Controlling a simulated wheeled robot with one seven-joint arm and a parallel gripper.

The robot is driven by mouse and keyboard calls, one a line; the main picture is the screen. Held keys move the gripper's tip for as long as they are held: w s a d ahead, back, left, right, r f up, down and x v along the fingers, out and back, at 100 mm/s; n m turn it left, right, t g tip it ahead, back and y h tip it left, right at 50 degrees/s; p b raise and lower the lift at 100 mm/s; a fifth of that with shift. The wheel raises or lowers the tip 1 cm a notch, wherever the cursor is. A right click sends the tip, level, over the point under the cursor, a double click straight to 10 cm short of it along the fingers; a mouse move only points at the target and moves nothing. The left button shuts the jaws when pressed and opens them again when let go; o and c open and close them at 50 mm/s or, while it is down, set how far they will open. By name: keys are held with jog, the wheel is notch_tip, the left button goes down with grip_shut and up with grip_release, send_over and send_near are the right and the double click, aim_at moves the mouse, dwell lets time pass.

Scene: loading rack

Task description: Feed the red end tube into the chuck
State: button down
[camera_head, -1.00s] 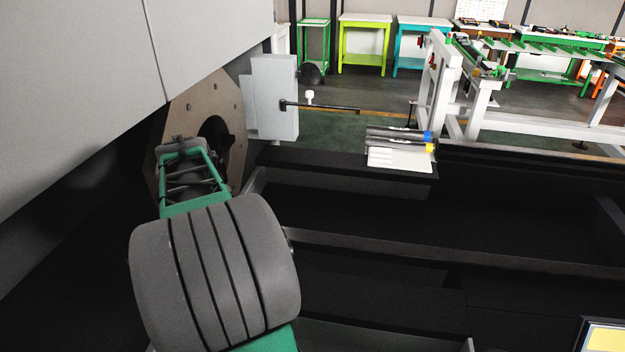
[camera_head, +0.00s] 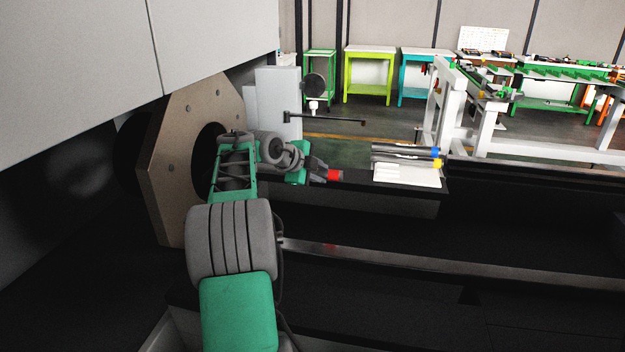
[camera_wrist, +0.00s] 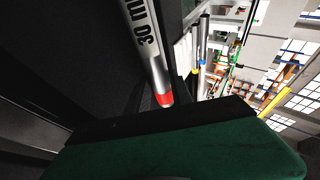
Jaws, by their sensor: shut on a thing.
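The red end tube shows its red end (camera_head: 335,176) in the head view, just right of my gripper (camera_head: 318,172). My gripper is shut on the tube in front of the machine. The chuck is a tan, many-sided plate (camera_head: 172,185) with a dark central opening, left of my gripper. My arm covers part of the plate and opening. The rest of the tube is hidden in the head view.
A white rest (camera_head: 408,175) right of my gripper holds tubes with a blue end (camera_head: 435,152) and a yellow end (camera_head: 437,163). A grey panel (camera_head: 278,105) with a dark rod stands behind. Dark machine bed rails (camera_head: 450,265) run across the front.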

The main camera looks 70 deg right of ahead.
jog(key=shift+s+r, duration=0.1)
jog(key=shift+r, duration=0.05)
jog(key=shift+w+a+f+b, duration=0.1)
jog(key=shift+w+f+b, duration=0.1)
jog(key=shift+b, duration=0.35)
jog(key=shift+w+r+p, duration=0.25)
jog(key=shift+p, duration=0.05)
jog(key=w+a+p, duration=0.2)
jog(key=w+p, duration=0.6)
jog(key=w, duration=0.6)
jog(key=shift+w+a+p, duration=0.15)
jog(key=shift+w+p, duration=0.15)
jog(key=shift+p, duration=0.05)
dwell(0.3)
jog(key=c, duration=1.1)
grip_release()
jog(key=shift+f, duration=0.15)
jog(key=shift+o, duration=0.2)
jog(key=shift+a, duration=0.1)
